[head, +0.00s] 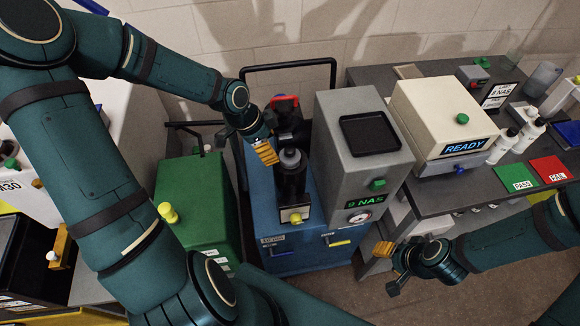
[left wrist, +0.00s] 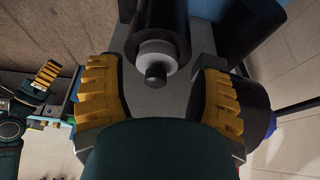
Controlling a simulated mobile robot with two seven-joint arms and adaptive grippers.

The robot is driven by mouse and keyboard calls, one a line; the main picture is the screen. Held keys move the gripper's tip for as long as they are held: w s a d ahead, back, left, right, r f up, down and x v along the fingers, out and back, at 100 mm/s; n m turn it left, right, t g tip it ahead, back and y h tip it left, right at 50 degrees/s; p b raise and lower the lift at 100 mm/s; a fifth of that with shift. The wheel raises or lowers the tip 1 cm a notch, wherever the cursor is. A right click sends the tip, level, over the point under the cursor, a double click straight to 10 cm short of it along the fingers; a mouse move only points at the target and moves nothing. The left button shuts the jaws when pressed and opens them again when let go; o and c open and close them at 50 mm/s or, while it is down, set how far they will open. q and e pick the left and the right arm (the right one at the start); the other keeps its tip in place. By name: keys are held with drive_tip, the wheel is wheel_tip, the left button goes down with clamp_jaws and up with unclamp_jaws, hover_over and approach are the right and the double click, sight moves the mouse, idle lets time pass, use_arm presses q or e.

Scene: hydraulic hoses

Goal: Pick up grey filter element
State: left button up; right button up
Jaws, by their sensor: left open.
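The grey filter element (head: 290,158) stands upright in the open top of a black cylindrical housing (head: 291,185) on the blue cart. In the left wrist view its pale grey ring and dark knob (left wrist: 156,72) show from above, inside the dark cylinder. My left gripper (head: 264,150) is open, just left of the element's top in the head view. In the left wrist view its two yellow-padded fingers (left wrist: 158,84) stand apart on either side of the element, with nothing between them gripped. My right gripper (head: 388,266) appears open and empty, low in front of the bench.
The blue cart (head: 275,258) has a black handle and a second dark cylinder with a red part (head: 284,103) behind the housing. A grey 9 NAS box (head: 364,185) stands close on the right. A green cart (head: 195,200) is on the left. The bench (head: 440,195) holds the READY machine (head: 440,115).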

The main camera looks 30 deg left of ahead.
sight(289, 149)
use_arm(q)
drive_tip(key=shift+w+d, duration=0.5)
drive_tip(key=shift+d, duration=0.15)
drive_tip(key=shift+w+d+b, duration=0.4)
drive_tip(key=shift+w+d, duration=0.35)
drive_tip(key=shift+d, duration=0.3)
drive_tip(key=shift+b+x, duration=0.35)
drive_tip(key=shift+x, duration=0.85)
drive_tip(key=shift+w+f, duration=0.1)
drive_tip(key=shift+f, duration=0.2)
drive_tip(key=shift+d, duration=0.1)
clamp_jaws()
